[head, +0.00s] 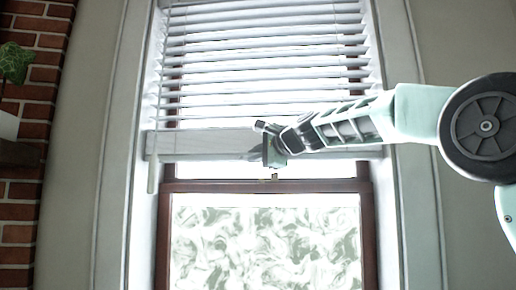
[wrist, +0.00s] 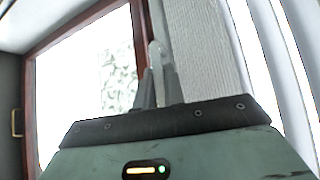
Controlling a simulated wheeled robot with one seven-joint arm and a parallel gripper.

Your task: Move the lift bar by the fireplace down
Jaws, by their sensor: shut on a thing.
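The lift bar (head: 200,143) is the wide white bottom rail of the window blind, across the middle of the head view. It hangs roughly level, partway down the window. In the wrist view the lift bar (wrist: 203,50) is a pale, grained slab running up the picture. My gripper (head: 259,154) is at the middle of the bar, at its lower edge. In the wrist view my gripper (wrist: 157,75) is shut on the bar's edge, with a pale piece showing between the fingers. The exact contact is partly hidden.
White slats (head: 260,70) of the blind hang above the bar. A brown window sash (head: 265,187) with patterned glass lies below. White window trim (head: 112,150) frames both sides. A brick fireplace wall (head: 25,200) with a green plant (head: 14,62) stands at the far left.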

